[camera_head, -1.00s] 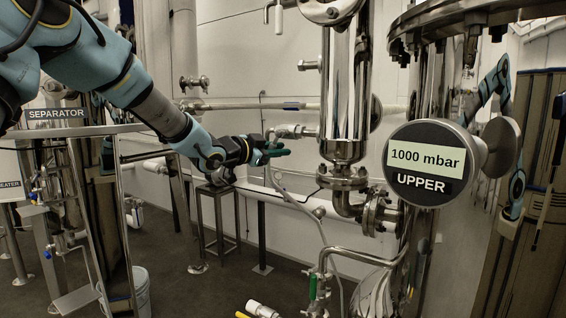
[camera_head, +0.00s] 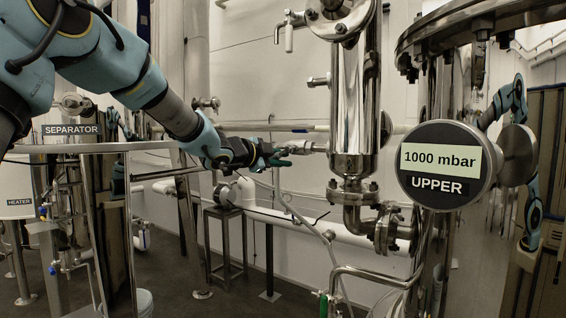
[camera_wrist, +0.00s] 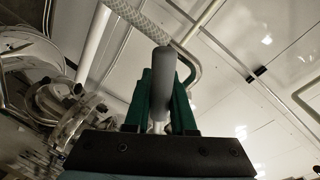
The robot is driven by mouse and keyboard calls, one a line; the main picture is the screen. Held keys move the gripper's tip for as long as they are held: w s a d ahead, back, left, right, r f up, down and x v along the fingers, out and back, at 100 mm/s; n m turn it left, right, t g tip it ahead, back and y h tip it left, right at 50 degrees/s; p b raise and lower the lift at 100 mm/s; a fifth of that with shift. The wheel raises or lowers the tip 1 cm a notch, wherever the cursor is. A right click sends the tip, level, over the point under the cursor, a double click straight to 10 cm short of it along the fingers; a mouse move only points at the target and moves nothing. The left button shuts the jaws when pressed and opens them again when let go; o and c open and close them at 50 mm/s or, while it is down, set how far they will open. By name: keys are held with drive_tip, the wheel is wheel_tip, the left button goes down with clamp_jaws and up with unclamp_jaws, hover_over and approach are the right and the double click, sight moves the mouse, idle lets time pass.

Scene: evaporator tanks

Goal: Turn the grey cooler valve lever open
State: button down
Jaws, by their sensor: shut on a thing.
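The grey cooler valve lever (camera_wrist: 160,90) shows in the wrist view as a rounded dark grey bar. It stands between the two green fingers of my gripper (camera_wrist: 162,100), which are shut on it. Its rounded end sticks out past the fingertips. In the head view my gripper (camera_head: 282,155) is left of the tall polished steel cylinder (camera_head: 355,110), by a short pipe fitting (camera_head: 308,148) on the cylinder's side. The lever cannot be made out clearly there, as the fingers cover it.
A round gauge (camera_head: 440,165) reading 1000 mbar, marked UPPER, stands at the right. A separator tank (camera_head: 72,165) stands at the left. A small metal stand (camera_head: 226,235) is below my arm. A white pipe (camera_head: 335,234) runs along the wall.

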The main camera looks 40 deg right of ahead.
drive_tip(key=shift+r, duration=0.15)
drive_tip(key=c, duration=0.8)
unclamp_jaws()
drive_tip(key=shift+o, duration=0.2)
